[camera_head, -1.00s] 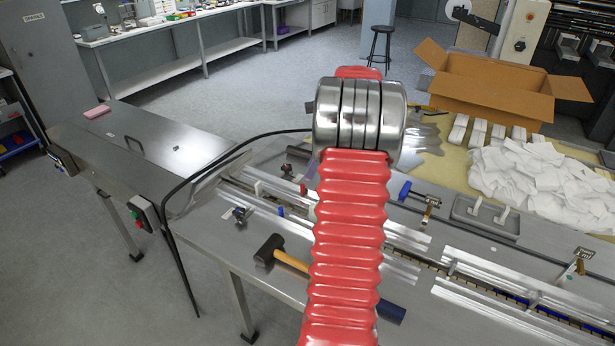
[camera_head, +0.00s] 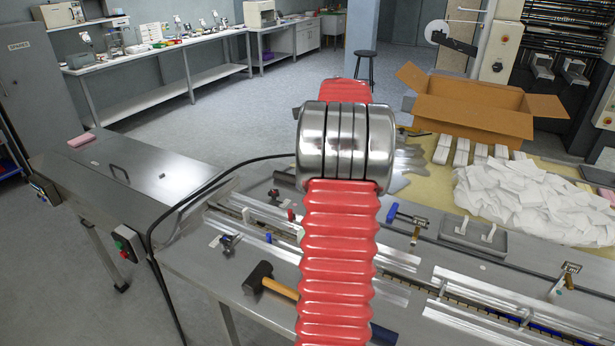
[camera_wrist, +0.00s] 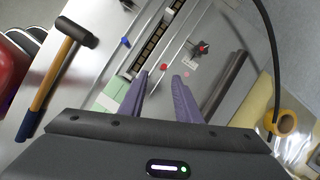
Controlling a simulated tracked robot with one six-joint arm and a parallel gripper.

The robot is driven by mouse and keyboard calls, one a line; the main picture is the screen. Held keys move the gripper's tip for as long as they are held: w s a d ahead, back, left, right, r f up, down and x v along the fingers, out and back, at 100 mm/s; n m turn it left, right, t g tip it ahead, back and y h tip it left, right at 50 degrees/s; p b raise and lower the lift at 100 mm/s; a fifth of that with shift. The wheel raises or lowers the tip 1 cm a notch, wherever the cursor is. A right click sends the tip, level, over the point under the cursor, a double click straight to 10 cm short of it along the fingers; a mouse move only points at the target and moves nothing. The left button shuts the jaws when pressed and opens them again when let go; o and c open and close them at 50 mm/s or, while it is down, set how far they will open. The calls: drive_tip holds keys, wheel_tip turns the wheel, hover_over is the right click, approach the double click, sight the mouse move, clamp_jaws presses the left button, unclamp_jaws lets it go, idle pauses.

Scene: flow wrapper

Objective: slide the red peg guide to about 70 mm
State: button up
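Between my gripper's fingertips (camera_wrist: 161,74) in the wrist view, a small red piece (camera_wrist: 164,67) sits on the metal surface beside the slotted conveyor track (camera_wrist: 158,40). It may be the red peg guide; it is too small to be sure. A dark clamp with a red knob (camera_wrist: 201,47) stands to its upper right. A small red knob (camera_head: 291,214) shows left of my arm in the head view; I cannot tell which of the two it is. My gripper's purple fingers are apart with nothing visibly held. My arm hides the gripper in the head view.
A hammer (camera_head: 258,278) lies at the table's front; it also shows in the wrist view (camera_wrist: 68,48). A blue-handled clamp (camera_head: 403,216) and a grey tray (camera_head: 473,238) are right of my arm. White packets (camera_head: 530,200) and a cardboard box (camera_head: 470,108) are behind.

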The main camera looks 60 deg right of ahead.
drive_tip(key=w+a+r+n+h, duration=0.1)
drive_tip(key=a+r+n, duration=0.25)
drive_tip(key=a, duration=0.55)
drive_tip(key=w+a+r+n, duration=0.2)
drive_tip(key=a+n, duration=0.3)
drive_tip(key=a, duration=0.5)
drive_tip(key=w+a+r+n+h, duration=0.1)
drive_tip(key=a+r+n, duration=0.1)
drive_tip(key=a+n, duration=0.5)
drive_tip(key=s+a+f+n, duration=0.1)
drive_tip(key=s+a+n, duration=0.3)
drive_tip(key=a, duration=0.4)
drive_tip(key=s+a+f+n+t, duration=0.1)
drive_tip(key=s+a+n, duration=0.3)
drive_tip(key=a, duration=0.4)
drive_tip(key=s+a+f+n, duration=0.1)
drive_tip(key=s+a+n, duration=0.3)
drive_tip(key=a+n, duration=0.2)
drive_tip(key=shift+s+a+f+t, duration=0.35)
drive_tip(key=shift+s+a+t, duration=0.05)
drive_tip(key=shift+a, duration=0.8)
